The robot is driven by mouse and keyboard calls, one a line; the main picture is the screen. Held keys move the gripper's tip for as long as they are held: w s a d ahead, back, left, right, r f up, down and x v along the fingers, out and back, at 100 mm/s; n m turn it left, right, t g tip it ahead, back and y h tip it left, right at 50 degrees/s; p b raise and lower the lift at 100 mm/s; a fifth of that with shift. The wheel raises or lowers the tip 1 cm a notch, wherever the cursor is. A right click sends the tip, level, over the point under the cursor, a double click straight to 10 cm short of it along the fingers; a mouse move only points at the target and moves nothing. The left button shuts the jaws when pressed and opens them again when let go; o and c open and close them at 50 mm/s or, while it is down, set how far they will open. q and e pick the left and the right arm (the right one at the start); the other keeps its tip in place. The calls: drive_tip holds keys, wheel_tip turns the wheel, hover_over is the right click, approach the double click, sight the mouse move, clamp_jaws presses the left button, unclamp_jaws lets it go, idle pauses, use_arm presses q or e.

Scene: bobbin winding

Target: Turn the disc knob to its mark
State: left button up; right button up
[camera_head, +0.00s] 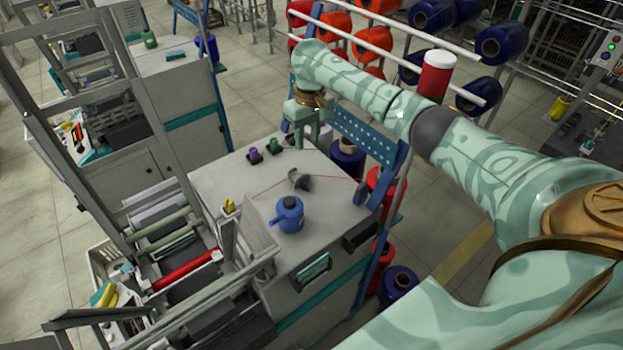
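A small dark grey, round piece (299,180) stands on the grey machine top (225,180), with a thin red thread running by it. It looks most like the disc knob, but its mark is too small to make out. My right arm comes in from the right, and my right gripper (307,138) points down above the far right part of the machine top. Its fingers look apart, with nothing clearly held between them. It is beyond the grey piece, apart from it. My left gripper is not in view.
A blue jug (289,214) stands near the front of the machine top. Small purple (254,155) and green bobbins stand at the back, close to the gripper. A blue perforated rail (365,137) rises at the right. The left part of the top is clear.

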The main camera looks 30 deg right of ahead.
sight(308, 185)
wheel_tip(308, 185, down, 16)
drive_tip(key=b, duration=0.6)
drive_tip(key=shift+s+f, duration=0.15)
drive_tip(key=shift+f, duration=0.05)
drive_tip(key=shift+c, duration=0.3)
clamp_jaws()
drive_tip(key=shift+a+r, duration=0.1)
